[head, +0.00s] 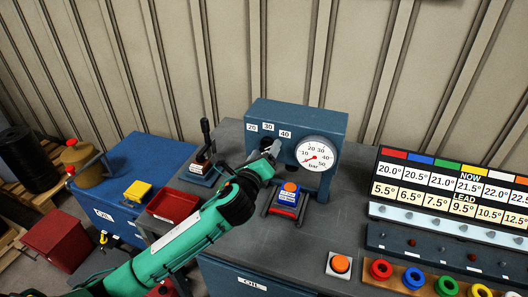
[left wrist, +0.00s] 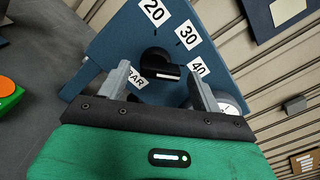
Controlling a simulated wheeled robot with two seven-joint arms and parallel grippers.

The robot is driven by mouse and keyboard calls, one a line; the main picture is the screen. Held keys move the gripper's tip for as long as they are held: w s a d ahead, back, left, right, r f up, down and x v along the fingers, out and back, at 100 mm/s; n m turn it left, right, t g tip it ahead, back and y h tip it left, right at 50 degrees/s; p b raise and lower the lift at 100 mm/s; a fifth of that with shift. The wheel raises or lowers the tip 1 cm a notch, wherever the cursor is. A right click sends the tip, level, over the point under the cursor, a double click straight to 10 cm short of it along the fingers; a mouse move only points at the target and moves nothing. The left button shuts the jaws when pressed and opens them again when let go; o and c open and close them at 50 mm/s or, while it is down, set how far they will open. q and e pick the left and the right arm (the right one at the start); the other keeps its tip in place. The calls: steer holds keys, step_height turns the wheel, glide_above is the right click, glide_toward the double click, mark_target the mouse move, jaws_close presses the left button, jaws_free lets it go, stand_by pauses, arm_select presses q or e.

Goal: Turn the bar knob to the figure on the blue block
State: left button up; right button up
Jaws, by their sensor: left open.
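The black bar knob (left wrist: 160,62) is on the blue press front between my open left fingers in the left wrist view, apart from both as far as I can tell. Its ridge lies slanted, with its right end near the 40 label (left wrist: 198,67). My left gripper (head: 270,152) is at the press front in the head view and hides the knob there; its fingers also show in the left wrist view (left wrist: 161,86). The blue block (head: 286,198) sits below the gauge, with an orange disc on top. Its label is too small to read. My right gripper is not in view.
The blue press (head: 330,125) carries 20, 30 and 40 labels and a round gauge (head: 318,152) with a red needle. A black lever (head: 206,135), red tray (head: 172,206) and number board (head: 450,185) stand around. An orange button (head: 340,264) sits in front.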

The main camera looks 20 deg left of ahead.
arm_select(q)
steer(key=shift+c, duration=0.3)
steer(key=c, duration=0.9)
steer(key=shift+c, duration=0.2)
steer(key=shift+n, duration=0.3)
steer(key=n, duration=0.4)
steer(key=shift+r+n, duration=0.1)
steer(key=shift+n, duration=0.2)
steer(key=n+p, duration=0.1)
steer(key=n, duration=0.4)
steer(key=shift+a, duration=0.2)
steer(key=n, duration=0.5)
steer(key=shift+a, duration=0.15)
steer(key=n+p, duration=0.1)
steer(key=n, duration=0.3)
steer(key=shift+a+n, duration=0.1)
steer(key=shift+n, duration=0.2)
